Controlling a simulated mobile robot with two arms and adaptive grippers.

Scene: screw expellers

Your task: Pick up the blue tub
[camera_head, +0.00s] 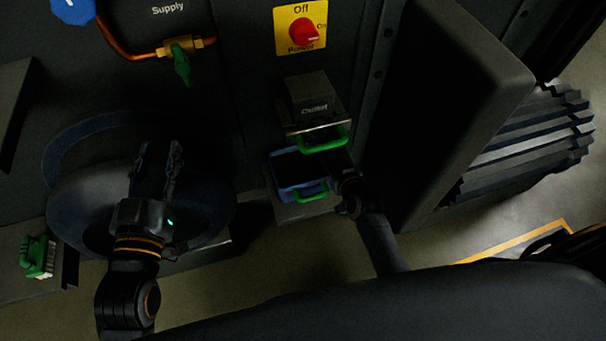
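The blue tub (285,191) sits on a small ledge (302,212) under the outlet (314,97), with a dark interior and a green handle along its near side. My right gripper (335,158) is at the right side of the tub, just below the outlet's green handle (325,142). Its fingers are dark and partly hidden, so I cannot tell whether they are open or touch anything. My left gripper (159,160) is open and empty, pointing up in front of a round dark opening, well left of the tub.
A red power switch on a yellow plate (287,41) is above the outlet. A copper pipe with a green valve (181,64) is at upper left. A green-handled brush (38,255) lies at lower left. A large dark housing (450,110) stands to the right.

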